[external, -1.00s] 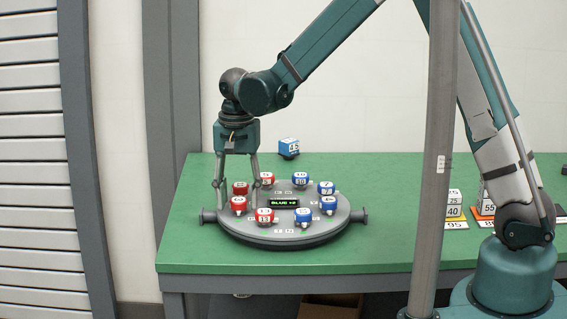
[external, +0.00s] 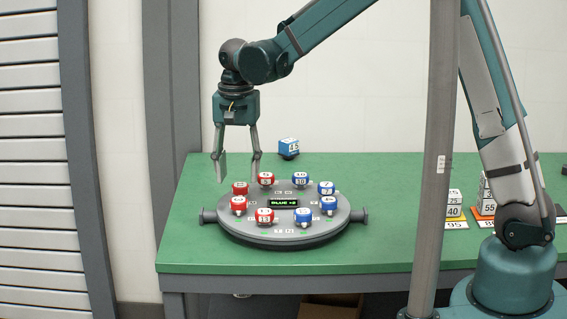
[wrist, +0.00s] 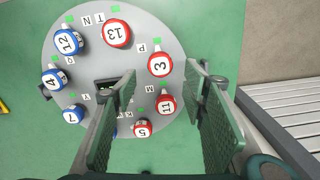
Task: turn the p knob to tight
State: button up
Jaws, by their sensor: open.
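A round grey panel (external: 285,236) on the green table carries a ring of red and blue numbered knobs. In the wrist view a P label (wrist: 142,48) lies between the red knob 13 (wrist: 116,33) and the red knob 3 (wrist: 159,66), slightly nearer knob 3. Knob 3 seems to be the front-left red knob (external: 239,205) in the external view. My gripper (external: 238,170) is open and empty, pointing down above the left edge of the panel, clear of the knobs. In the wrist view its fingers (wrist: 163,85) straddle the red knob 11 (wrist: 166,104) from above. I cannot read any tight mark.
A small display (external: 284,203) in the panel's middle reads like "BLUE +2". A blue numbered cube (external: 289,147) stands behind the panel. The table left of the panel is clear.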

jog(key=shift+r, duration=2.25)
jog(key=shift+d, duration=0.1)
jog(key=w+d+r+t, duration=0.1)
jog(key=d+r, duration=0.3)
jog(key=d, duration=0.7)
jog(key=w+d+r+t+y, duration=0.1)
jog(key=d+r, duration=0.3)
jog(key=d, duration=0.6)
jog(key=w+d+r+t, duration=0.15)
jog(key=d+r, duration=0.25)
jog(key=d, duration=0.7)
jog(key=s+d+t, duration=0.1)
jog(key=s+d, duration=0.3)
jog(key=d, duration=0.5)
jog(key=s+d+f+n+t, duration=0.1)
jog(key=s+d, duration=0.3)
jog(key=d, duration=0.5)
jog(key=s+d+t+h, duration=0.1)
jog(key=s+d, duration=0.4)
jog(key=d, duration=0.4)
jog(key=shift+d+f+n+t, duration=0.15)
jog(key=shift+f+n+t, duration=0.05)
jog(key=shift+n+t, duration=0.2)
